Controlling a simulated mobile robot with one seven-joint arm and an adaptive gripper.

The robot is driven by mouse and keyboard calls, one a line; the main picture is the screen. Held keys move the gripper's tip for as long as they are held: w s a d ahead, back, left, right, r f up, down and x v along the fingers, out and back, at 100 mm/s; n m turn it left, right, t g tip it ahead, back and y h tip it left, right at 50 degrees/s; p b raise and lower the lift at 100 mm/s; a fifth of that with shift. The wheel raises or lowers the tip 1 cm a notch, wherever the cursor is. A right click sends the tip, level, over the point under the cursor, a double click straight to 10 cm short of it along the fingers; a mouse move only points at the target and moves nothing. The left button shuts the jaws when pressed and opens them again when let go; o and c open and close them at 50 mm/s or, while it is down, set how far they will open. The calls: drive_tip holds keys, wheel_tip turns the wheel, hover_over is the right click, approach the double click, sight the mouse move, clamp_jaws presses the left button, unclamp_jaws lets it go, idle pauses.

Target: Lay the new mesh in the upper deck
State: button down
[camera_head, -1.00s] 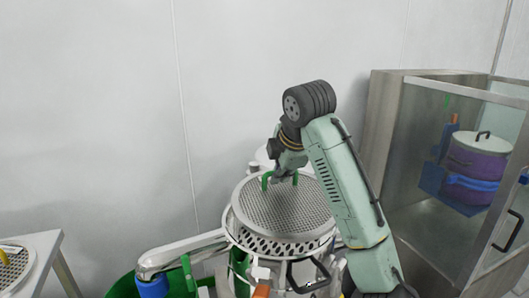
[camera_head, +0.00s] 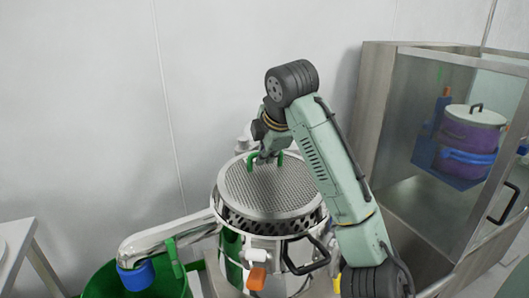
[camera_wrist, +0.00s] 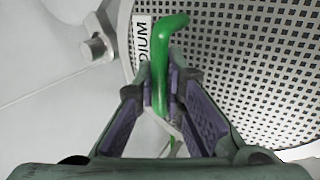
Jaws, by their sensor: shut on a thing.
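The new mesh (camera_head: 285,190) is a round grey perforated screen with green handles. It is over the upper deck of the round metal sieve (camera_head: 268,226), close to its rim. I cannot tell whether it is fully seated. My gripper (camera_head: 266,158) is at the mesh's far left part, shut on a green handle (camera_wrist: 160,75). In the wrist view the handle rises between the fingers of my gripper (camera_wrist: 170,108).
A glass-fronted steel cabinet (camera_head: 390,120) stands to the right, with a purple pot (camera_head: 468,140) inside. A metal spout (camera_head: 165,240) reaches left over a green bin (camera_head: 100,285). A pale table (camera_head: 15,245) is at the far left.

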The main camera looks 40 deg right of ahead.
sight(264, 169)
wheel_tip(264, 169, down, 5)
drive_tip(key=b, duration=0.2)
drive_tip(key=shift+r+b, duration=0.15)
drive_tip(key=shift+b, duration=0.15)
drive_tip(key=shift+s+a+f+b, duration=0.1)
drive_tip(key=shift+f+b, duration=0.95)
drive_tip(key=shift+f, duration=0.7)
drive_tip(key=shift+w+f, duration=0.3)
drive_tip(key=shift+f, duration=0.2)
drive_tip(key=shift+s+r, duration=0.15)
drive_tip(key=shift+r, duration=0.15)
drive_tip(key=shift+s, duration=0.15)
drive_tip(key=shift+f+b, duration=0.65)
drive_tip(key=shift+f, duration=0.55)
drive_tip(key=c, duration=1.6)
unclamp_jaws()
drive_tip(key=shift+v, duration=4.15)
